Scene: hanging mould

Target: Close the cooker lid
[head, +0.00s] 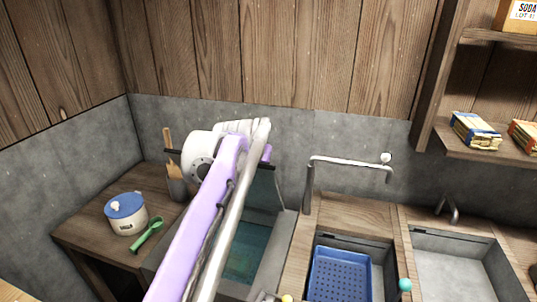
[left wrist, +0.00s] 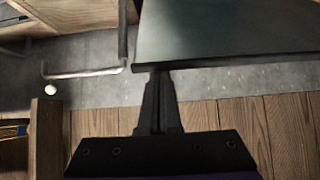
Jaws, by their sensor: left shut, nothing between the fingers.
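The cooker (head: 238,262) is an open rectangular basin with teal showing inside, left of the sinks and partly hidden by my purple and white left arm. Its lid (head: 265,188) stands raised at the back as a grey panel, partly behind the arm. In the left wrist view the lid (left wrist: 235,35) is a broad dark panel at the upper right. My left gripper (left wrist: 157,75) is shut and empty, its tips at the lid's edge; I cannot tell whether they touch it. In the head view its fingers are hidden behind the wrist. My right gripper is not in view.
A bent pipe (head: 350,163) stands right of the cooker. A blue perforated tray (head: 340,278) sits in one sink. A blue-lidded pot (head: 126,212), green scoop (head: 147,236) and utensil holder (head: 177,188) stand on the left counter. Shelves (head: 490,145) hang at right.

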